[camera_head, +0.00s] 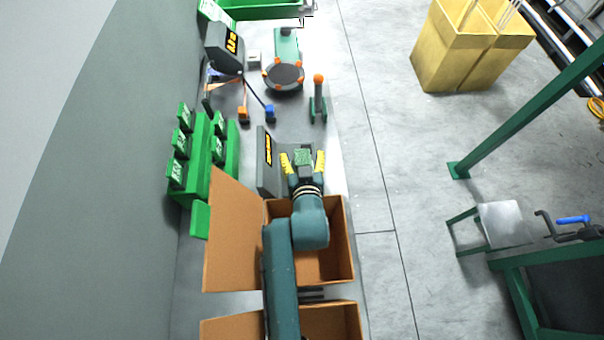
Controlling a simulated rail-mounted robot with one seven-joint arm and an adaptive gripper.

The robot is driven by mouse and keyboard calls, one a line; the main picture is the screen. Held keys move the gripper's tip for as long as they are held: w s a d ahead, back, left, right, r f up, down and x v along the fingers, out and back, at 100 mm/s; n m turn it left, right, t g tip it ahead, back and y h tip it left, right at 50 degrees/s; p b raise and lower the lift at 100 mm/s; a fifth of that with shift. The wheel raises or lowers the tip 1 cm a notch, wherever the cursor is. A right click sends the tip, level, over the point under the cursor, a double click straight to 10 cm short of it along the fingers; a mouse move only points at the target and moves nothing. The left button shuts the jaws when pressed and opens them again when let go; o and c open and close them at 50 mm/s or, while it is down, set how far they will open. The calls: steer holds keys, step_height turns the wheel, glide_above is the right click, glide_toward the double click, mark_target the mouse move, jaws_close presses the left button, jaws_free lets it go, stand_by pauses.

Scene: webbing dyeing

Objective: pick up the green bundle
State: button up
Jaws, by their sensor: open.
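A small green, speckled block (303,157), which looks like the green bundle, is between the two yellow fingers of my gripper (302,162). The fingers are open, one on each side of it. I cannot tell whether either finger touches it, or how high it is above the table. My gripper's body and wrist hide the surface just below it in the picture.
A grey device with a lit display (268,160) stands close left of my gripper. An open cardboard box (235,235) lies under my arm. A green rack (205,180) is at left. An orange-topped post (318,95) and a round dark plate (284,76) stand farther up.

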steer(key=c, duration=1.4)
steer(key=shift+o, duration=0.2)
